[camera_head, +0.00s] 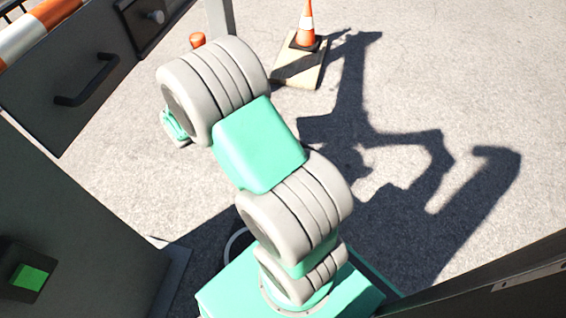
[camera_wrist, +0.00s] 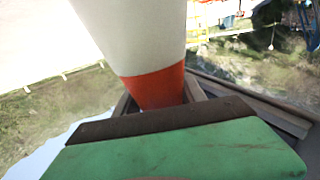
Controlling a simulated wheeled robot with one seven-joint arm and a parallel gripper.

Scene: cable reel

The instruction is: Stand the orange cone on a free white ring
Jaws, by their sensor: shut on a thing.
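An orange-and-white cone (camera_wrist: 136,35) fills the upper middle of the wrist view, with a broad white band and an orange band below it. My gripper (camera_wrist: 160,97) is shut around the orange band. The cone's ends are out of this view. In the head view my gripper is hidden behind my arm. Another orange-and-white cone (camera_head: 306,22) stands upright on a pale board at the top, cut off by the frame edge. A thin whitish arc (camera_head: 229,243) shows beside my arm's base; I cannot tell whether it is a ring.
The pale board (camera_head: 312,75) lies on grey paving. A small orange rounded thing (camera_head: 197,40) shows behind my arm. A dark cabinet with a handle (camera_head: 85,82) and a red-and-white bar (camera_head: 30,30) stand at left. Paving (camera_head: 500,100) at right is open, crossed by shadow.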

